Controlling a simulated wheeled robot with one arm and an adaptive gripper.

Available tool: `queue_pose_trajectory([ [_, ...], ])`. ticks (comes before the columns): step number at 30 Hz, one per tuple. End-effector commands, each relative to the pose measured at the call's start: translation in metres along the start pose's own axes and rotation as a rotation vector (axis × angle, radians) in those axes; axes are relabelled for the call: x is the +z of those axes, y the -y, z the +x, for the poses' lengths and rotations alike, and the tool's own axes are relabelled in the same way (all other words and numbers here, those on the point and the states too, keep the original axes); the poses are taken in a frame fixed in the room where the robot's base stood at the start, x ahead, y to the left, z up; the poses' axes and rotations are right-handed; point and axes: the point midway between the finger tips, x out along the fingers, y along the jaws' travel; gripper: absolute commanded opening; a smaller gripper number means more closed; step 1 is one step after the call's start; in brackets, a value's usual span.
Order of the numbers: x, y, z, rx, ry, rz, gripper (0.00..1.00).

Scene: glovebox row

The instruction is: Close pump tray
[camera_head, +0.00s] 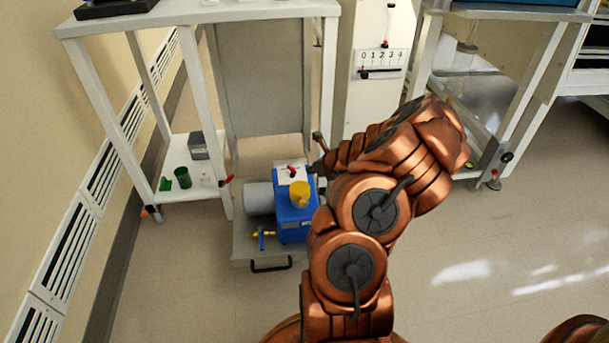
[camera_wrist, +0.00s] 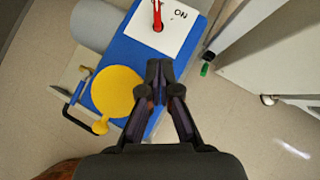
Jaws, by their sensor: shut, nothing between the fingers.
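The pump tray (camera_head: 243,245) is a grey sliding tray low under the white bench, pulled out toward me, with a black handle (camera_head: 270,266) on its front. A blue pump (camera_head: 292,222) with a grey motor cylinder (camera_head: 259,198), a yellow cap and a red switch stands on it. In the wrist view the pump's blue top (camera_wrist: 125,52) and the tray handle (camera_wrist: 75,113) show at the left. My gripper (camera_wrist: 160,66) is shut and empty, with its fingertips over the pump top, beside the yellow cap (camera_wrist: 115,92). Contact with the pump cannot be told.
A white bench (camera_head: 200,18) stands over the tray, its legs on both sides. A lower shelf at left holds a green cup (camera_head: 182,177) and a grey box (camera_head: 198,145). A white panel with a 0-4 scale (camera_head: 380,58) stands right. The floor in front is clear.

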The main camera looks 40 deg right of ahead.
Motion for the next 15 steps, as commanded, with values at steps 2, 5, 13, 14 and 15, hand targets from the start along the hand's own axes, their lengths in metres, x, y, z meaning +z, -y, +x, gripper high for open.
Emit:
queue_pose_trajectory([
  [2, -0.001, -0.002, 0.011, 0.002, -0.002, -0.004, 0.0],
  [5, -0.003, -0.003, 0.026, 0.004, -0.003, -0.005, 0.0],
  [13, -0.002, -0.003, 0.07, 0.005, -0.001, -0.008, 0.0],
  [14, -0.002, -0.004, 0.074, 0.006, -0.001, -0.008, 0.0],
  [15, -0.002, -0.003, 0.078, 0.006, -0.002, -0.006, 0.0],
])
